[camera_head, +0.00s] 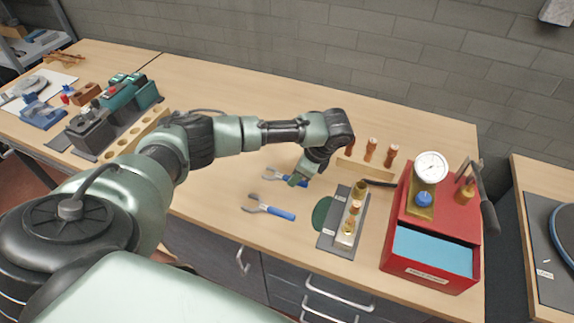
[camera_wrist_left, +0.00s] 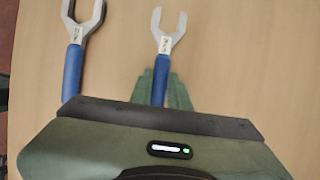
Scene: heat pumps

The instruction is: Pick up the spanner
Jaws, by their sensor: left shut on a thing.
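Two spanners with blue handles and grey open jaws show. My left gripper (camera_head: 298,180) is shut on the farther spanner (camera_head: 273,175), around its blue handle. In the left wrist view this spanner (camera_wrist_left: 165,42) points away from the green fingers (camera_wrist_left: 163,82), its open jaw end free. I cannot tell whether it touches the table or is slightly above it. The other spanner (camera_head: 270,208) lies on the table nearer the front edge, apart from the gripper. It also shows at the left of the wrist view (camera_wrist_left: 75,60). My right gripper is not in view.
A wooden block with copper fittings (camera_head: 371,150) stands just right of the gripper. A grey tray (camera_head: 328,240) with brass parts and a red box with a gauge (camera_head: 430,275) stand further right. Tool cases (camera_head: 118,98) stand at left. The table's back middle is clear.

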